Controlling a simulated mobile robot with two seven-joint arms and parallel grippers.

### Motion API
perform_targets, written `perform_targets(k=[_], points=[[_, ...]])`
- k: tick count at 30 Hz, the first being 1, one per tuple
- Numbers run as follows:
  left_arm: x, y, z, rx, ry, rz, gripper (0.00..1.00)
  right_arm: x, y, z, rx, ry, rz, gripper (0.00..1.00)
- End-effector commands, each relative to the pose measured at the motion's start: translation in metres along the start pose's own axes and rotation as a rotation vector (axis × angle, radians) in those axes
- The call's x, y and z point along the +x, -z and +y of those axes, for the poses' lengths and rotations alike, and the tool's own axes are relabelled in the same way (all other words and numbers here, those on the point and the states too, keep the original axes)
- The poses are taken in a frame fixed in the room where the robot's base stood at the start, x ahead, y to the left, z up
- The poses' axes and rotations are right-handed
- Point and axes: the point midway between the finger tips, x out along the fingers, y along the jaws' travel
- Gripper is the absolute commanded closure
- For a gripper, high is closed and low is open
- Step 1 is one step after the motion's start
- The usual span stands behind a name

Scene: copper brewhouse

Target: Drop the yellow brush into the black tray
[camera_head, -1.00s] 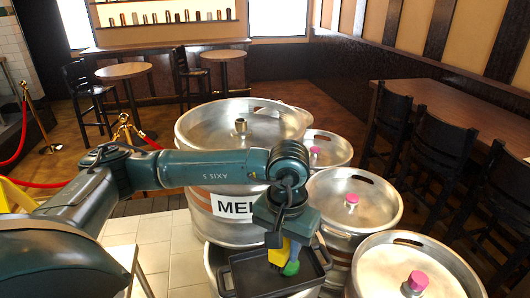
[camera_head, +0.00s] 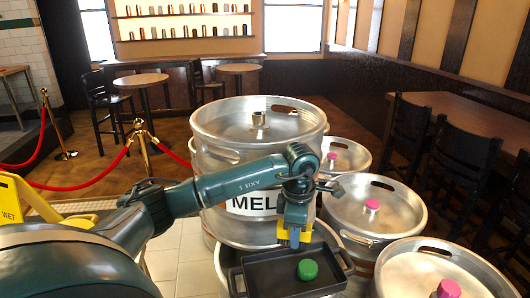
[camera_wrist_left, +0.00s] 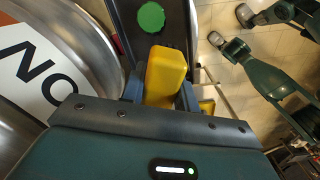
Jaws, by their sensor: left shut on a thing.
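My left gripper (camera_head: 292,226) is shut on the yellow brush (camera_head: 289,240), of which only a small yellow part shows below the fingers. In the left wrist view the yellow brush (camera_wrist_left: 165,76) is a block between the two fingers. The black tray (camera_head: 258,284) lies on a steel keg. In the head view the gripper and brush are in front of its far edge; the exact height above it is hard to tell. A round green object (camera_head: 307,269) lies in the tray, apart from the brush. It also shows in the left wrist view (camera_wrist_left: 151,16). My right gripper cannot be made out.
A large keg (camera_head: 225,150) with a lettered white label stands close behind the tray. Several kegs with pink caps, such as the near one (camera_head: 420,268), stand to the right. A yellow wet-floor sign (camera_head: 14,205) and a red rope (camera_head: 95,180) are at left.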

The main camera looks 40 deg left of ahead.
Motion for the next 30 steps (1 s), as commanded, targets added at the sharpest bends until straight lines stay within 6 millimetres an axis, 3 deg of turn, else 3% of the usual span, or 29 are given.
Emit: perform_targets(k=[3,9,16,30], points=[[0.015,0.007,0.008,-0.171,0.008,0.004,1.00,0.002,-0.006,-0.002,-0.001,0.007,0.006,0.64],[0.023,0.013,0.014,-0.322,0.013,0.010,1.00,0.002,-0.002,-0.004,-0.005,0.017,0.021,0.64],[0.036,0.015,0.015,-0.343,0.014,0.011,1.00,0.006,-0.009,-0.005,0.001,0.022,0.023,0.64],[0.083,0.015,0.014,-0.339,0.013,0.011,1.00,0.021,-0.018,-0.003,0.078,0.030,0.063,0.64]])
